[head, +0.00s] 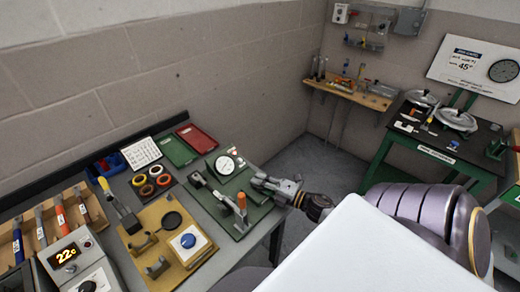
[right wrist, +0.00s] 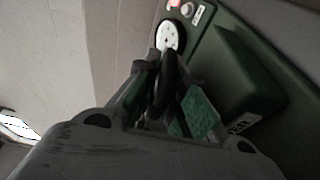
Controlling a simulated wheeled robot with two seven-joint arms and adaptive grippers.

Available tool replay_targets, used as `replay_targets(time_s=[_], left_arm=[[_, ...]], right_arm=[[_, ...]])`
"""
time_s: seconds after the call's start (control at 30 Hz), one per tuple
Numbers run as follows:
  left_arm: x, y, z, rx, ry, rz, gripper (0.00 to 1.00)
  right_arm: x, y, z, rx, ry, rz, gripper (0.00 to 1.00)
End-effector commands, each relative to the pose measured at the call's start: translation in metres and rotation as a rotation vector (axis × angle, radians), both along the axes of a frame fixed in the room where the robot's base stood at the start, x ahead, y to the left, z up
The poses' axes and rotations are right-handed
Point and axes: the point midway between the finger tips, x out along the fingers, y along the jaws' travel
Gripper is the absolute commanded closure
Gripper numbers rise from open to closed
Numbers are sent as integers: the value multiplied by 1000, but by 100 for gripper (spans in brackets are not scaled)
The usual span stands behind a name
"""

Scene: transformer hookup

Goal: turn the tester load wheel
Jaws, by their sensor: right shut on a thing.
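The tester is a green unit on the bench with a round white dial (head: 225,165) at its back. My right gripper (head: 258,182) reaches in from the right to the tester's right side. In the right wrist view, my right gripper (right wrist: 165,112) is shut on a dark, curved rim, which looks like the load wheel (right wrist: 167,75) seen nearly edge on. The white dial (right wrist: 171,36) shows just beyond it, with the tester's green body (right wrist: 235,75) to the right. In the head view the gripper hides the wheel. My left gripper is not in view.
A yellow board (head: 163,262) with a blue-topped part lies nearer on the bench. Red and green trays (head: 198,138) lie behind. A green table (head: 436,153) stands at the right, across open floor.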

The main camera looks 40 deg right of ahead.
Motion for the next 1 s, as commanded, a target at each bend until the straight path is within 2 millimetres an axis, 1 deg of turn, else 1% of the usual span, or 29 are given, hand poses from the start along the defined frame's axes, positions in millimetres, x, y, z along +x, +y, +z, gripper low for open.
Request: replay_targets(time_s=[0.1,0.43,1.0], left_arm=[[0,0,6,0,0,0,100],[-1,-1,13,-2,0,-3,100],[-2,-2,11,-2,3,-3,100]], right_arm=[[-1,1,0,3,3,-51,100],[-1,1,-1,4,3,-184,100],[0,1,-2,1,1,-388,100]])
